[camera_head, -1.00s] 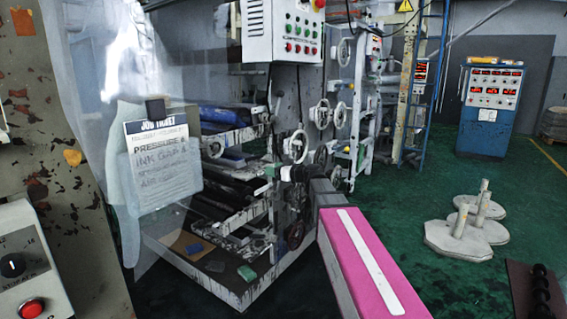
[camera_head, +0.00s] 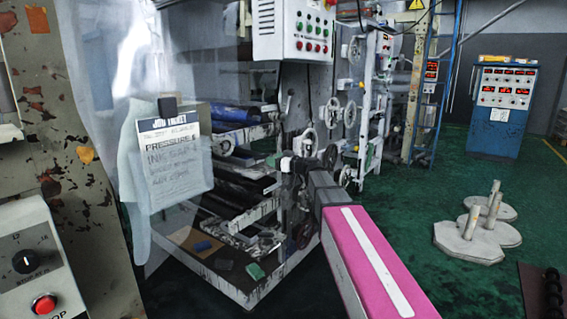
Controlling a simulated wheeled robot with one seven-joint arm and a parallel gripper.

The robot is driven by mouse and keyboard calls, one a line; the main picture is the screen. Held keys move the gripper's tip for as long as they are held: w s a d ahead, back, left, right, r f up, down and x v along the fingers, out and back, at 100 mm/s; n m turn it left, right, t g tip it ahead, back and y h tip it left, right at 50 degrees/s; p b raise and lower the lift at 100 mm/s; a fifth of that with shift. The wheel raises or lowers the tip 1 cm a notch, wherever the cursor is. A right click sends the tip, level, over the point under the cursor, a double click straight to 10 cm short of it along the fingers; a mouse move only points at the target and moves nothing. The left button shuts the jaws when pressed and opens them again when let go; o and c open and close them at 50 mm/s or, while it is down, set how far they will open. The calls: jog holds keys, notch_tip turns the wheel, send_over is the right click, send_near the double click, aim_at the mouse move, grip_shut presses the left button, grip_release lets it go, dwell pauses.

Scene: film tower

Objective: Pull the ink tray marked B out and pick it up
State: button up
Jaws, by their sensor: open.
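My arm reaches from the bottom right, a pink link with a white stripe and grey parts beyond it. My gripper (camera_head: 281,162) is small at its far end, in front of the printing machine (camera_head: 245,295). It is open and looks empty, though its fingers are hard to make out against the machinery. Dark rollers and tray-like shelves sit in the machine to the left of and below my gripper. I cannot read a letter B on any of them, so I cannot tell which is ink tray B.
A clear sheet with a job ticket (camera_head: 172,165) covers the machine's left side. A button box (camera_head: 294,30) hangs above. Handwheels (camera_head: 333,112) stand out from the machine's right side. A control panel with a red button (camera_head: 44,306) is at lower left. Green floor is free at right, before concrete-like weights (camera_head: 470,240).

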jog(key=shift+x, duration=2.75)
grip_shut()
